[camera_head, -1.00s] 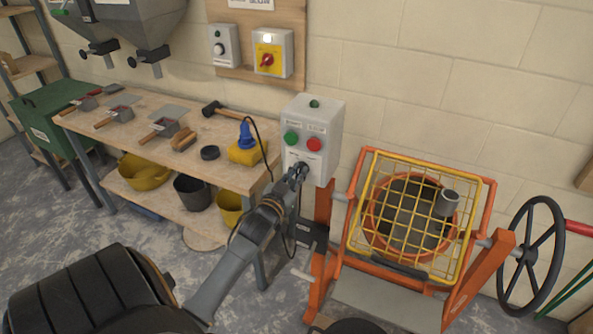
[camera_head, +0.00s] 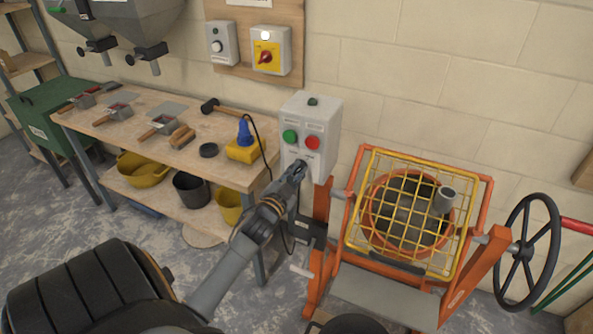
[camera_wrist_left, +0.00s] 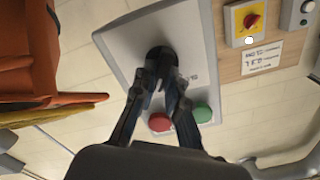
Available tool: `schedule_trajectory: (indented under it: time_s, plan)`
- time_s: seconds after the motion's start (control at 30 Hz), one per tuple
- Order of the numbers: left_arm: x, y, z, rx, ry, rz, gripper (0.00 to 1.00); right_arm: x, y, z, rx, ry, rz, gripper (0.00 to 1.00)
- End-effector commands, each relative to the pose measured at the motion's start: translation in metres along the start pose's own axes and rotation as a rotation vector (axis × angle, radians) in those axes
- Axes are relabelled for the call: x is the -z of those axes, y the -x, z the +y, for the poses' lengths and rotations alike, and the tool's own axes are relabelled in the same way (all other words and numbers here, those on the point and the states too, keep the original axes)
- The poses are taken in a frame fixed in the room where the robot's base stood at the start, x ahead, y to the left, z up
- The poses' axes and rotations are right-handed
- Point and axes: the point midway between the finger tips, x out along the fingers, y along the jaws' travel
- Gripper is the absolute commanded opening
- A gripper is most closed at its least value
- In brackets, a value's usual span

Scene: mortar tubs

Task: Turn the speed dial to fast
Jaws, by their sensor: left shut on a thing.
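The grey control box (camera_head: 312,118) is fixed to the wall side above the orange mixer stand, with a green button (camera_head: 291,136) and a red button (camera_head: 312,142) on its front. The dark speed dial (camera_wrist_left: 160,55) shows in the left wrist view, on the box face beyond the red button (camera_wrist_left: 159,122) and green button (camera_wrist_left: 202,113). My left gripper (camera_wrist_left: 166,78) is shut on the dial. In the head view my left gripper (camera_head: 298,169) covers most of the dial, so its setting cannot be read. My right gripper is not in view.
The orange mixer with a yellow grid guard (camera_head: 412,210) stands to the right of the box, with a black handwheel (camera_head: 528,252). A wooden workbench (camera_head: 130,128) with trowels and a yellow plug adaptor (camera_head: 244,150) is on the left. A black cable hangs by my left wrist.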

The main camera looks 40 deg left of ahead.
Motion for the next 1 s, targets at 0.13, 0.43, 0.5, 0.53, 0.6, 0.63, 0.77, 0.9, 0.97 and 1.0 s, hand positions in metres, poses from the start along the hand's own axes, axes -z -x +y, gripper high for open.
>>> schedule_trajectory:
  time_s: [0.13,0.43,0.5,0.53,0.6,0.63,0.77,0.9,0.97,1.0]
  plan:
    - [0.001,0.0,-0.001,0.001,-0.005,0.002,0.0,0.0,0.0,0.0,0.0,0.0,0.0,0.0]
    - [0.001,0.0,-0.001,0.001,-0.003,0.002,0.36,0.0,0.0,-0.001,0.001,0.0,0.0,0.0]
    - [0.001,0.0,0.0,0.001,-0.003,0.001,0.36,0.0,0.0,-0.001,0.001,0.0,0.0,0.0]
    - [0.0,0.0,0.0,0.001,-0.002,0.001,0.36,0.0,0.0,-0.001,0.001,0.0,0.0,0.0]
    - [0.0,0.0,0.0,0.0,-0.002,0.001,0.36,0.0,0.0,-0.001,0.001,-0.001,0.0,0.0]
    - [0.0,0.0,0.0,0.0,-0.002,0.001,0.36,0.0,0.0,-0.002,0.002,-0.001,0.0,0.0]
    - [-0.001,0.005,0.001,-0.001,-0.002,-0.001,0.36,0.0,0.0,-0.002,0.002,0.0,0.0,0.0]
    - [-0.001,0.026,0.001,-0.001,-0.001,-0.001,0.36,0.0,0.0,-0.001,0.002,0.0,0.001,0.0]
    - [-0.001,0.039,0.001,-0.002,-0.001,-0.002,0.36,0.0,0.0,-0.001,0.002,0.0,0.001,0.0]
    - [-0.001,0.048,0.001,-0.002,-0.001,-0.002,0.36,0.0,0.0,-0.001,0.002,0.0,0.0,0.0]
